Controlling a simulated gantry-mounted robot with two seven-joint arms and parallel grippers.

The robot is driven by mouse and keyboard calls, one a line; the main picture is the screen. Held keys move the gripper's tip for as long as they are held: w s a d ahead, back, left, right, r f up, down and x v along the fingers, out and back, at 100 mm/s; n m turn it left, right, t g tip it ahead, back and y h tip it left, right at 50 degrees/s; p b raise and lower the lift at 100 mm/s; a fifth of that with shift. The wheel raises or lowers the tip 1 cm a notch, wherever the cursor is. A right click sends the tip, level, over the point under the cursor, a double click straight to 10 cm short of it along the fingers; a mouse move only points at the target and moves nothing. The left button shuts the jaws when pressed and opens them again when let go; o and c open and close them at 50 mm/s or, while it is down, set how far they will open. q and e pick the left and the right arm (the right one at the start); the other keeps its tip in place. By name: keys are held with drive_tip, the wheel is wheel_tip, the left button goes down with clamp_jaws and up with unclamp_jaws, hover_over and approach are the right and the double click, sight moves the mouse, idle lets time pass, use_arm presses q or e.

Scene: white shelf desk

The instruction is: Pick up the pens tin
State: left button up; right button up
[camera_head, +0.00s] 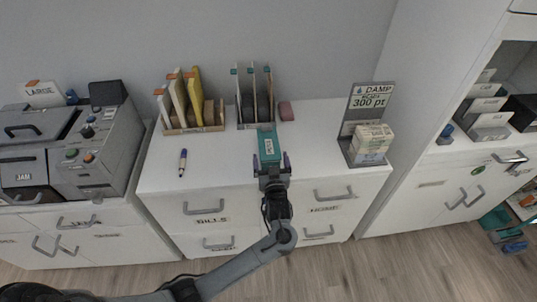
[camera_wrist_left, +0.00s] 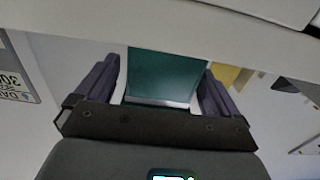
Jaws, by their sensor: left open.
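A teal tin with a pale label (camera_head: 268,143), which looks like the pens tin, is near the front middle of the white desk. Its label is too small to read. My left gripper (camera_head: 271,160) is open at the near side of the tin, with its dark purple fingers spread left and right. In the left wrist view the teal tin (camera_wrist_left: 165,72) shows between the two fingers of the gripper (camera_wrist_left: 160,82), with gaps beside it. I cannot tell whether the fingertips reach past its near face. My right gripper is not in view.
A blue pen (camera_head: 183,162) lies left. A sign stand (camera_head: 367,113) holding a box stands right. A grey printer (camera_head: 90,155) stands far left.

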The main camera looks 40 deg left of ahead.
use_arm(q)
drive_tip(key=shift+w+a, duration=0.4)
drive_tip(key=shift+a, duration=0.05)
drive_tip(key=shift+c, duration=0.3)
drive_tip(key=c, duration=1.7)
clamp_jaws()
drive_tip(key=shift+r, duration=0.1)
